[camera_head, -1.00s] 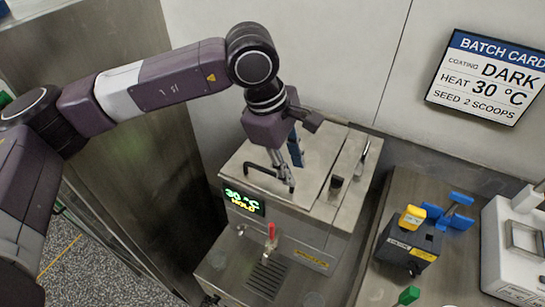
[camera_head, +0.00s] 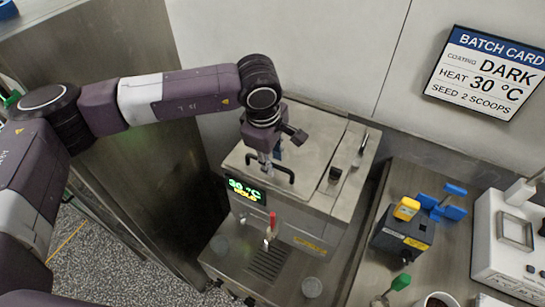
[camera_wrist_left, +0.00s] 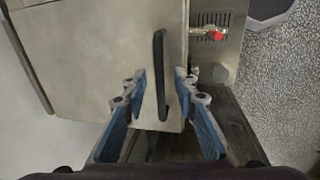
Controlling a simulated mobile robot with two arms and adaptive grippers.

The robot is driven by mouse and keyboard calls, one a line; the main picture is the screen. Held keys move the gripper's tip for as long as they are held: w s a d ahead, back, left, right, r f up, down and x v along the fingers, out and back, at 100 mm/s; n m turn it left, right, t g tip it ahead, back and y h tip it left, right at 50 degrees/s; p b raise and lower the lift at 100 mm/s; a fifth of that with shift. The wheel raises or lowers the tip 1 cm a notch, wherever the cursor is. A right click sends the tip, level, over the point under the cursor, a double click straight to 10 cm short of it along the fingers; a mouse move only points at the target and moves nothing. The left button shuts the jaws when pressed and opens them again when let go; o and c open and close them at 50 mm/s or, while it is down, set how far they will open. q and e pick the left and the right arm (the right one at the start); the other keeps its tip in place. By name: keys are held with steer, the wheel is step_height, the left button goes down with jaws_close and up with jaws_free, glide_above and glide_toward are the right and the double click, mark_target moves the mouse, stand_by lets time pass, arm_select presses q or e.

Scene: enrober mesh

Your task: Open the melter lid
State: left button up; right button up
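The melter (camera_head: 300,225) is a steel box with a green display reading 30 °C HOLD. Its flat lid (camera_head: 312,160) lies shut on top. A black bar handle (camera_head: 284,178) stands on the lid near its front left; it also shows in the left wrist view (camera_wrist_left: 160,70). My left gripper (camera_head: 265,160) is above the lid, pointing down at the handle. In the left wrist view its blue-padded fingers (camera_wrist_left: 161,100) are apart, with the handle between them in the picture. I cannot tell whether they touch it. My right gripper is not in view.
A red-handled tap (camera_head: 271,225) sits on the melter's front above a drip grate (camera_head: 268,262). To the right are a black box with a yellow top (camera_head: 402,238), blue pieces (camera_head: 452,205) and a white machine (camera_head: 500,250). A batch card (camera_head: 490,72) hangs on the wall.

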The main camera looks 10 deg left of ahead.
arm_select(q)
jaws_close()
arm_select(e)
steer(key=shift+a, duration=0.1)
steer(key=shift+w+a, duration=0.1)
